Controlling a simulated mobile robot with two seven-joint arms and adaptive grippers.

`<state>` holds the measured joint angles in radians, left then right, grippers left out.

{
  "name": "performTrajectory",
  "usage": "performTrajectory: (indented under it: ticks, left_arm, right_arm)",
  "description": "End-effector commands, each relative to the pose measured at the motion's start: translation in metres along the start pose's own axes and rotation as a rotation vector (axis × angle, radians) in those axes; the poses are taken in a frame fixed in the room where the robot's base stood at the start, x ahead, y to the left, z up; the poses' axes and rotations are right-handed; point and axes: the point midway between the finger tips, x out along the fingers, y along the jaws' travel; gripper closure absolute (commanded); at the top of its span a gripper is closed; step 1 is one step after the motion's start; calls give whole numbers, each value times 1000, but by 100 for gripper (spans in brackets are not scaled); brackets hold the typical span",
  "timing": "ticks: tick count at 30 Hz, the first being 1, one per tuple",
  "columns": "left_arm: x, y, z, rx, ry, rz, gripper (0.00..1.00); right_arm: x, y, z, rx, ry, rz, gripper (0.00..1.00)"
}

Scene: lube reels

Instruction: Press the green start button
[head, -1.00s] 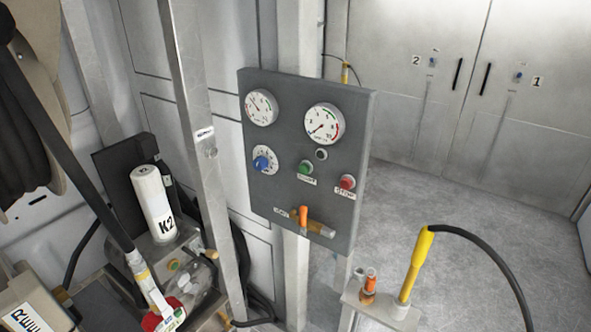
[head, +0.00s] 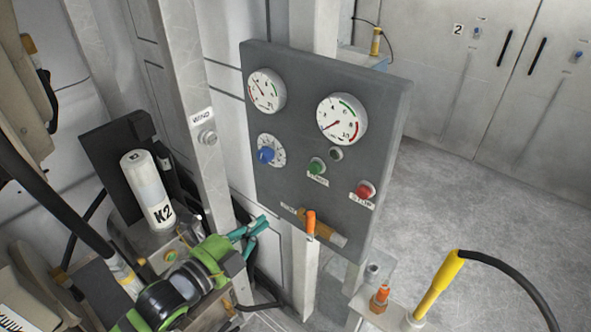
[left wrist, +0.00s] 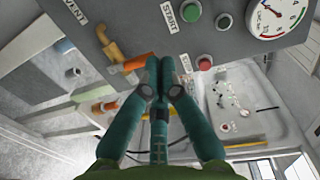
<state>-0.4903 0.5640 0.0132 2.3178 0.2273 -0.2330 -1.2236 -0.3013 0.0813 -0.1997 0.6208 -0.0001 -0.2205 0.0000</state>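The green start button (head: 317,166) sits on the dark grey control panel (head: 300,97), above a START label and left of the red stop button (head: 364,190). My left gripper (head: 263,222) has teal fingers and is near the panel's lower left edge, below the start button. In the left wrist view its fingertips (left wrist: 160,64) are together with nothing between them. That view also shows the green button (left wrist: 190,11) beyond the tips and the red button (left wrist: 205,62) to their right. My right gripper is not in view.
An orange-handled vent valve (head: 311,222) juts from the panel's lower part, close to my left gripper. A metal post (head: 185,90) stands left of the panel. A white K2 cylinder (head: 147,188) is farther left. A yellow nozzle with black hose (head: 437,283) stands lower right.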

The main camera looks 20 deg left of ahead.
Motion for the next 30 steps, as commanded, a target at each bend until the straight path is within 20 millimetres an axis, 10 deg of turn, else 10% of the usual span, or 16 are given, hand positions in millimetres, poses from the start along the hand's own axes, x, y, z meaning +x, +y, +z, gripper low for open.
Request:
performTrajectory:
  ticks: [6,19,30]
  left_arm:
    - [-6,-31,-18,73,46,-55,100]
    - [-2,-33,-19,73,45,-58,100]
    - [54,-40,-21,72,44,-60,100]
  right_arm:
    - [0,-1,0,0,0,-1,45]
    - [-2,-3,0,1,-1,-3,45]
    - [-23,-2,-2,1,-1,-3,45]
